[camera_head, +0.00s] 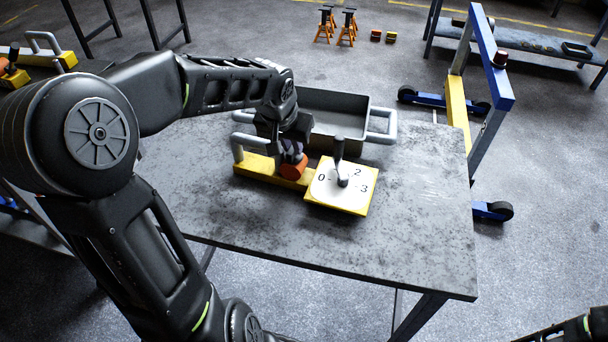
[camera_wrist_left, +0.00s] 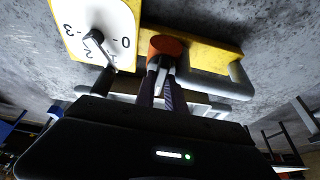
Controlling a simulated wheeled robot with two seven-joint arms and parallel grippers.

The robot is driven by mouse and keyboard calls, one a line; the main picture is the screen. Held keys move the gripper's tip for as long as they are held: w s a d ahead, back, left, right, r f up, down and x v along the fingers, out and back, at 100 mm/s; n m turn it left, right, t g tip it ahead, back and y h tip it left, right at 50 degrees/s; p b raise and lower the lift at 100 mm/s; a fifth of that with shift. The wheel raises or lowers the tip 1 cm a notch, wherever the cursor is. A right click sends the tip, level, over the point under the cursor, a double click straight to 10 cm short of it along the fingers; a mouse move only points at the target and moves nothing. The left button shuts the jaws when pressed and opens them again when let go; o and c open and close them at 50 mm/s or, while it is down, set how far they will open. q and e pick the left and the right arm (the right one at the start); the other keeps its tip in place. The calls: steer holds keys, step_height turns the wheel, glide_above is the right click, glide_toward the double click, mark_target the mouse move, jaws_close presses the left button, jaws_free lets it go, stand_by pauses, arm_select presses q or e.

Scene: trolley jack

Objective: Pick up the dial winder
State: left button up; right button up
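The dial winder (camera_head: 265,172) lies on the grey table: a yellow base with a white numbered dial (camera_head: 330,190), a grey lever standing on the dial, an orange knob (camera_head: 293,168) and a grey bar handle at its left end. It also shows in the left wrist view (camera_wrist_left: 215,55). My left gripper (camera_head: 292,152) points down at the orange knob. In the left wrist view its fingers (camera_wrist_left: 163,80) are close together beside the knob, with a narrow light strip between them. Whether they hold anything is unclear.
A grey metal tray (camera_head: 335,130) with side handles stands right behind the winder. The table (camera_head: 420,215) is bare to the right and in front. A blue and yellow frame (camera_head: 490,60) stands beyond its right edge. A similar yellow part (camera_head: 66,60) lies at far left.

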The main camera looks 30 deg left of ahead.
arm_select(q)
jaws_close()
stand_by(1.0)
steer(key=shift+w+r, duration=0.1)
step_height(320, 180, up, 10)
stand_by(0.7)
stand_by(0.6)
